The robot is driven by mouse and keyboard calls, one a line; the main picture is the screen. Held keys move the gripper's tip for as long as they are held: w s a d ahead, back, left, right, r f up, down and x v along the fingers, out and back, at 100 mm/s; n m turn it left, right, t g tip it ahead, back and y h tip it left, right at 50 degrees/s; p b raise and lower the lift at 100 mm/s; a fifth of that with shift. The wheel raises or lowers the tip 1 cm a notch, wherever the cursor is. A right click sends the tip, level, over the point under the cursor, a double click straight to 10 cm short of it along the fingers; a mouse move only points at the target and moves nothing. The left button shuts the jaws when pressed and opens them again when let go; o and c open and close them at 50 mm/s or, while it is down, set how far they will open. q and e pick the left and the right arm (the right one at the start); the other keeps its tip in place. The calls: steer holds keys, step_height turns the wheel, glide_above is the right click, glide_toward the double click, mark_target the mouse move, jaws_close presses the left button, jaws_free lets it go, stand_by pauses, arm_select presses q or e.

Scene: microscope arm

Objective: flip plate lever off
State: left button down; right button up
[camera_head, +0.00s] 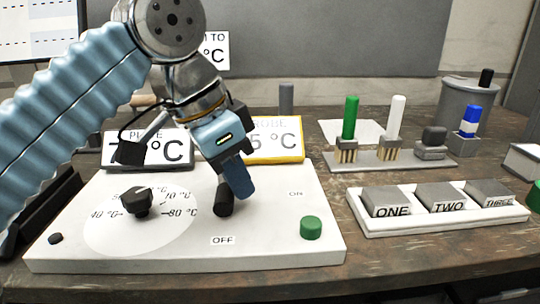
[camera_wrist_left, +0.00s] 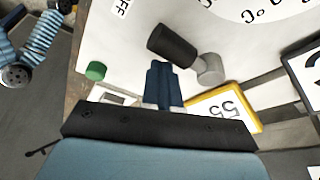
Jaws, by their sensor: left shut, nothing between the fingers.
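The plate lever has a black cylindrical handle (camera_head: 224,197) on the white control panel (camera_head: 285,247). Its handle tilts towards the OFF label (camera_head: 222,240); the ON label (camera_head: 295,194) is to the right. In the left wrist view the black handle (camera_wrist_left: 172,45) extends from a grey pivot (camera_wrist_left: 209,69), pointing towards OFF. My left gripper (camera_head: 240,187) is shut and empty, its blue fingers just right of the handle in the head view. Its fingertips (camera_wrist_left: 163,70) are close to the handle; I cannot tell whether they touch. My right gripper is not visible.
A black dial (camera_head: 138,202) is left of the lever, and a green knob (camera_head: 311,227) is to the right. The PLATE display (camera_head: 165,150) and yellow-framed PROBE display (camera_head: 283,139) stand behind. A white tray (camera_head: 440,224) with labelled blocks lies right of the panel.

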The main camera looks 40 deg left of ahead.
mark_target(221, 196)
arm_select(q)
steer(key=shift+s+a, duration=0.1)
steer(key=shift+s, duration=0.05)
steer(key=p+v, duration=0.1)
steer(key=v, duration=0.5)
steer(key=shift+r, duration=0.15)
steer(key=shift+s+r, duration=0.1)
steer(key=shift+r, duration=0.45)
